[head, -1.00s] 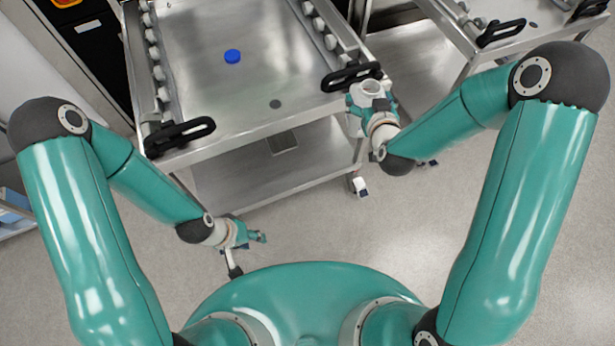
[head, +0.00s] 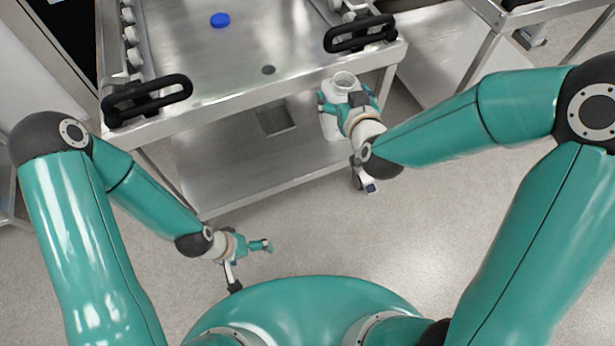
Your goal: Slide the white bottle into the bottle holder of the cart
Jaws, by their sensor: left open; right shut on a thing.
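The white bottle (head: 343,82) is in my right gripper (head: 346,100), which is shut on it. The bottle has an open round mouth at the top and looks roughly upright, beside the front edge of the cart (head: 215,105), near its right front corner. Part of the bottle is hidden behind the gripper. My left gripper (head: 248,262) is open and empty, low over the floor in front of the cart. I cannot make out which part of the cart is the bottle holder.
A blue cap (head: 220,20) lies on the cart's top tray. Black handles stick out at the cart's left (head: 146,99) and right (head: 360,33) front corners. A lower shelf (head: 225,160) lies below. Another steel cart (head: 455,45) stands at the right. The floor in front is clear.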

